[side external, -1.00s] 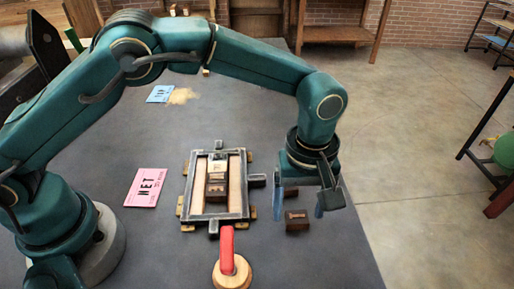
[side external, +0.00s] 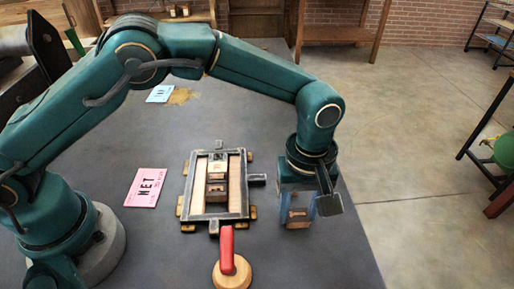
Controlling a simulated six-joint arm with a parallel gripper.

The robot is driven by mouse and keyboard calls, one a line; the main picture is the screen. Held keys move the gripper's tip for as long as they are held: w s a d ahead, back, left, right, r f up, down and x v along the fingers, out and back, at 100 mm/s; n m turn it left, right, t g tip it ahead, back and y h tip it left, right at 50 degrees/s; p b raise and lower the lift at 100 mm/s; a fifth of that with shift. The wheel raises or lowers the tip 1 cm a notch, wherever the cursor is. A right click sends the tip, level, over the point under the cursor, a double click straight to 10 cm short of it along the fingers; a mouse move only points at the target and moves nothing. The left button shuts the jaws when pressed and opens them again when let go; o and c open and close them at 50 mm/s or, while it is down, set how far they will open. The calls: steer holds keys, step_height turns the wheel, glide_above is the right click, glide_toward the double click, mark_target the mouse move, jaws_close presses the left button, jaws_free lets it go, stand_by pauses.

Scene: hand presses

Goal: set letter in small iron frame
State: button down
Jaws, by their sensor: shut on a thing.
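The small iron frame (side external: 188,193) lies flat on the dark table, with pale wooden strips along its inner sides. A short column of letter blocks (side external: 217,187) sits in its middle channel, with a dark gap below them. My gripper (side external: 298,212) points down to the right of the frame and is shut on a brown letter block (side external: 297,216). The block is at or near the table top; I cannot tell whether it is lifted. A pink card (side external: 147,187) reading NET lies left of the frame.
A red-handled tool with a round wooden base (side external: 231,268) stands just below the frame. A blue card (side external: 160,93) and a yellowish patch (side external: 183,96) lie farther back. A metal piece (side external: 257,179) sticks out at the frame's right side. The right table edge is close to my gripper.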

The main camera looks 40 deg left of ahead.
mark_target(298, 213)
steer(key=shift+r, duration=2.25)
steer(key=shift+a, duration=0.1)
